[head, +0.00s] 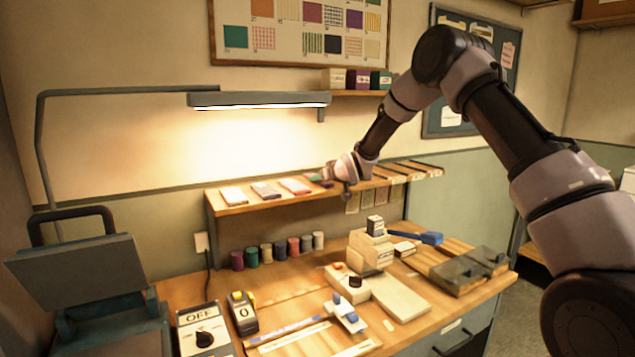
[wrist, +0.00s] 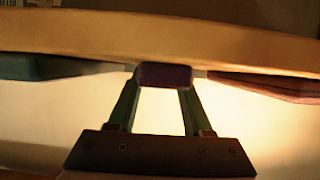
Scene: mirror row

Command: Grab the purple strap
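A dark purple strap end (wrist: 164,75) shows in the middle of the wrist view, at the edge of the pale shelf board. My gripper (wrist: 163,88) has its two fingers apart, one reaching to each side of this end. No clear gap shows between the strap and the fingertips, but I cannot tell if they press on it. In the head view my gripper (head: 329,181) is at the raised wooden shelf (head: 240,203), beside a green piece (head: 316,179). The purple strap cannot be made out there, with my gripper in the way.
A green strip (wrist: 50,67) and a dark red strip (wrist: 275,85) lie left and right of the purple one. White, brown and pink pieces lie along the shelf's left part. Below, the bench holds thread spools (head: 266,253), stacked blocks (head: 370,251) and tools. A lamp (head: 260,100) hangs above.

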